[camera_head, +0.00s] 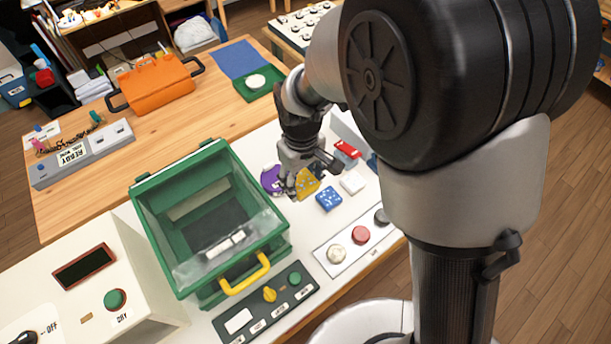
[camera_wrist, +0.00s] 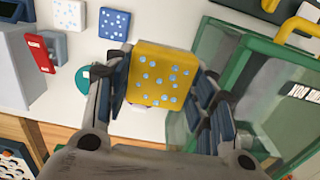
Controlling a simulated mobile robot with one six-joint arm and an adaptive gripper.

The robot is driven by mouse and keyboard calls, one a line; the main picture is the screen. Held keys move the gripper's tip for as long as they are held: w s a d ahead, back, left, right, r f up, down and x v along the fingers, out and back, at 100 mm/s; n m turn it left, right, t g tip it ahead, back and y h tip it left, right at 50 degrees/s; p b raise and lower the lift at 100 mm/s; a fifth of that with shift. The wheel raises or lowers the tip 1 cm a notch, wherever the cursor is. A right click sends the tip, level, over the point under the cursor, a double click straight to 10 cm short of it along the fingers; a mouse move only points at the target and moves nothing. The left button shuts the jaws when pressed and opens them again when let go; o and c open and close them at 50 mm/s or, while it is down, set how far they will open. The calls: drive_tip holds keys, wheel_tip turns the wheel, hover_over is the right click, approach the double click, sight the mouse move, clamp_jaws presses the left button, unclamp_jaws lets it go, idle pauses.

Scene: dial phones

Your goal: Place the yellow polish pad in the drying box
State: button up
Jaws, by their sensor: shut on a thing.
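The yellow polish pad (camera_wrist: 163,75), a square block with pale blue dots, is between the fingers of my gripper (camera_wrist: 163,100) in the wrist view. In the head view the yellow pad (camera_head: 307,183) shows at the fingertips of my gripper (camera_head: 297,190), partly covered by them. My gripper is shut on it. The drying box (camera_head: 166,178) is a green-framed, clear-walled box with a yellow handle, to the left of my gripper. Its top looks open, and a clear panel with a white label lies at its front. It also shows in the wrist view (camera_wrist: 232,48) on the right, beside the pad.
A purple round thing (camera_head: 270,180), a blue dotted pad (camera_head: 329,199) and a white pad (camera_head: 353,183) lie near my gripper. A knob panel (camera_head: 350,243) and a control panel (camera_head: 262,312) line the front. An orange case (camera_head: 155,84) stands behind.

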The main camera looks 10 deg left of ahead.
sight(302, 180)
wheel_tip(302, 180, up, 8)
drive_tip(key=p, duration=0.4)
drive_tip(key=w+d+f+m+b, duration=0.1)
drive_tip(key=d+f+m+b, duration=0.1)
drive_tip(key=d, duration=0.6)
drive_tip(key=w+d+f+m+b, duration=0.2)
drive_tip(key=d+f+m, duration=0.2)
drive_tip(key=d, duration=0.4)
drive_tip(key=w+d+f+m+b, duration=0.2)
drive_tip(key=d+f+m, duration=0.2)
drive_tip(key=d, duration=0.4)
drive_tip(key=shift+a, duration=0.15)
